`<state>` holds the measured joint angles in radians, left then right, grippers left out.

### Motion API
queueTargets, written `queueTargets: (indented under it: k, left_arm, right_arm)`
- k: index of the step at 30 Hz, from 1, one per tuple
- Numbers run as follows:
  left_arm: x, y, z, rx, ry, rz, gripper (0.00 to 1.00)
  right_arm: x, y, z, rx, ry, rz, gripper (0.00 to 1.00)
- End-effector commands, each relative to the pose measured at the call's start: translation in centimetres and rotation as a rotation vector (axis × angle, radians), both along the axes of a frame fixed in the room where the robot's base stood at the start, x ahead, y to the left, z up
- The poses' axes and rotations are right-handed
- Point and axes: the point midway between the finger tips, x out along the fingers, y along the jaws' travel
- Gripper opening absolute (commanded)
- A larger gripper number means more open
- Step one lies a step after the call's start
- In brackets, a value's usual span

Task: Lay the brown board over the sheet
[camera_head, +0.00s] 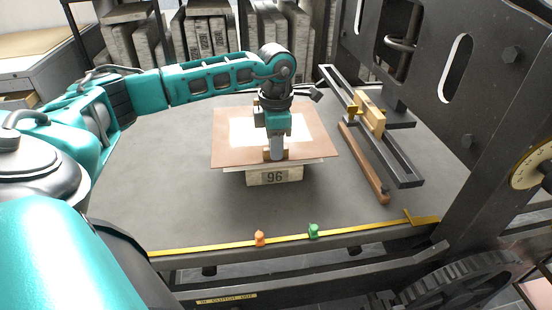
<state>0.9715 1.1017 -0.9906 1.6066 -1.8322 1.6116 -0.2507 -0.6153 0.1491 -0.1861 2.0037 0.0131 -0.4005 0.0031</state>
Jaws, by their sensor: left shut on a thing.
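The brown board (229,153) is a flat, thin rectangle above the pale stone block (258,179) marked 96, near the middle of the table. A bright white rectangle (243,131) shows in the middle of the board; I cannot tell if it is the sheet or glare. A thin pale edge shows under the board's front. My left gripper (276,154) points down at the board's front edge and is shut on it, with small brown pieces beside the fingers. Whether the board touches the stone is hidden. My right gripper is not in view.
A dark rail frame with a wooden block (371,114) and a brown bar (364,163) lies right of the board. A yellow rule (204,249) with an orange marker (260,239) and a green marker (313,231) runs along the front edge. The table's left part is clear.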

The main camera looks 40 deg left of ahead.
Motion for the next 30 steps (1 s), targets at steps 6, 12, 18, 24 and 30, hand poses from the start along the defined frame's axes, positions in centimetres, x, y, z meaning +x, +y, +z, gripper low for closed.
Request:
queueTargets:
  k: [6,12,18,24,30]
  left_arm:
    - [0.0,0.0,-1.6,0.000,-0.001,-0.001,0.00]
    - [0.0,-0.1,-4.6,-0.001,0.001,-0.001,0.00]
    - [0.1,0.0,-5.1,0.000,-0.004,-0.001,0.00]
    - [0.1,0.0,-5.4,0.000,-0.003,-0.001,0.00]
    - [0.0,0.0,-5.4,0.000,-0.001,-0.001,0.34]
  right_arm:
    - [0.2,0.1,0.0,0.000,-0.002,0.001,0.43]
    - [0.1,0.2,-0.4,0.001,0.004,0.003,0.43]
    - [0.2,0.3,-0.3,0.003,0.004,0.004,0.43]
    - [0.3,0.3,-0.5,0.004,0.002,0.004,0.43]
    - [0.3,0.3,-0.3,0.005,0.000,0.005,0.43]
